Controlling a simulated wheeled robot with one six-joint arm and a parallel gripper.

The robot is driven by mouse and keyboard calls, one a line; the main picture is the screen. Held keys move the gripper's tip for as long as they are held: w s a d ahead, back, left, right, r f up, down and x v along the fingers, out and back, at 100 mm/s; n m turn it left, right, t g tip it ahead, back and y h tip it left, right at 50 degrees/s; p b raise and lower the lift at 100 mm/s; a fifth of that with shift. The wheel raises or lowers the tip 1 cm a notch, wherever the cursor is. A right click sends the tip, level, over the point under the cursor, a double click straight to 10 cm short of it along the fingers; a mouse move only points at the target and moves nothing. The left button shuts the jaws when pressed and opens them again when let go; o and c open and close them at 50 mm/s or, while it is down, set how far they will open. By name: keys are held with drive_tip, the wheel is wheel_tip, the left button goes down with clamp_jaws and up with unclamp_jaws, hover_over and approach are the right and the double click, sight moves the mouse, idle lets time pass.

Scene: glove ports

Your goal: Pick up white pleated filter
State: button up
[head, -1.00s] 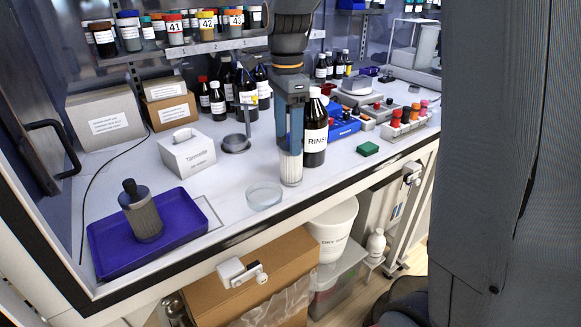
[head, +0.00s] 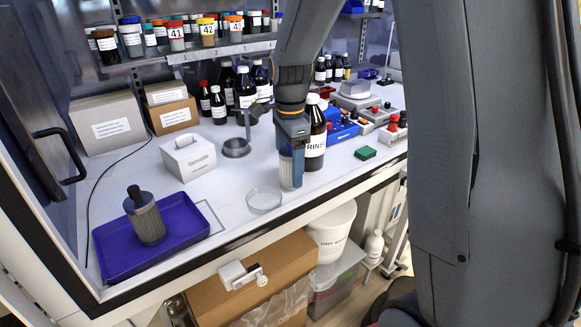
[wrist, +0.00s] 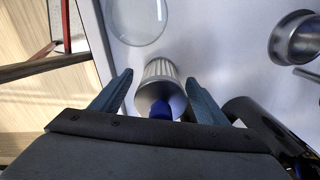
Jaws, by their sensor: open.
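The white pleated filter (head: 290,171) stands upright on the white bench, just left of the RINSE bottle. In the wrist view the filter (wrist: 160,72) shows its pleated side, a grey end cap and a blue piece on top. My gripper (head: 291,150) is directly above it, pointing down. In the wrist view my gripper (wrist: 158,88) is open, with one finger on each side of the filter's upper part and gaps visible. The head view hides the filter's top behind the gripper.
The dark RINSE bottle (head: 315,140) stands close on the right. A clear glass dish (head: 264,200) lies at front left. A blue tray (head: 185,239) holds a dark-capped cylinder (head: 145,217).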

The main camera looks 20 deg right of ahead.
drive_tip(key=c, duration=1.2)
drive_tip(key=shift+r, duration=0.15)
